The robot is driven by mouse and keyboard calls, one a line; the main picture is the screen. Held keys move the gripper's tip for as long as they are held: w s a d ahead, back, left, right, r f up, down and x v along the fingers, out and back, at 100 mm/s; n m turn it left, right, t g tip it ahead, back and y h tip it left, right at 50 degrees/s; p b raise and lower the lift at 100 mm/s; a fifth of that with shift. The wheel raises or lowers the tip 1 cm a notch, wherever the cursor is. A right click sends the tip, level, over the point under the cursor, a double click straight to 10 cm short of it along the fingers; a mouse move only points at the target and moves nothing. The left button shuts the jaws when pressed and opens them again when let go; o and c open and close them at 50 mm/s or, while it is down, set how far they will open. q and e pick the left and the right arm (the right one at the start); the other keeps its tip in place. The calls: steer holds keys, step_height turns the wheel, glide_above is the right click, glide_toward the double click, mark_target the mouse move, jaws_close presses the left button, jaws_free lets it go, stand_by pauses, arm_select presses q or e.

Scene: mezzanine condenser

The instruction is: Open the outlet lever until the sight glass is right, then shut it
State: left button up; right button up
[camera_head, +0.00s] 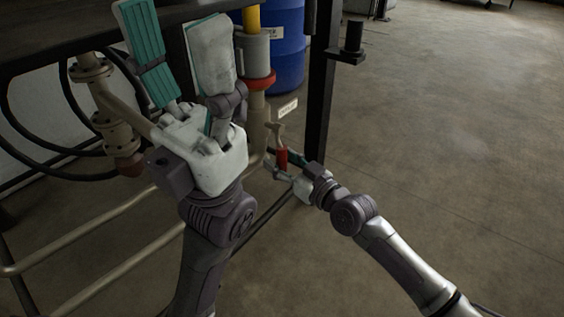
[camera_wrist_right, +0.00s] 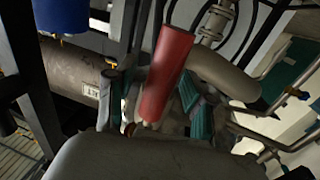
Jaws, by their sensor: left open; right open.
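The outlet lever shows as a red handle (camera_head: 282,158) low on the beige pipework in the head view. In the right wrist view the red handle (camera_wrist_right: 166,75) is large and slants up to the right. My right gripper (camera_head: 284,168) is open at the handle. In the wrist view its teal-padded fingers (camera_wrist_right: 155,103) stand on either side of the handle; contact cannot be told. My left gripper (camera_head: 182,55) is open and empty in front of the pipes, fingers pointing up. A vertical pipe has a yellow section (camera_head: 252,18); I cannot make out the sight glass or its level.
A blue drum (camera_head: 287,45) stands behind the pipe. A dark frame post (camera_head: 322,80) rises just right of the lever. A red ring (camera_head: 258,82) sits on the vertical pipe, and a white tag (camera_head: 288,107) is near it. Pale rails (camera_head: 90,225) run at lower left.

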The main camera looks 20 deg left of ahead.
jaws_close()
steer(key=shift+s+r, duration=0.1)
stand_by(0.3)
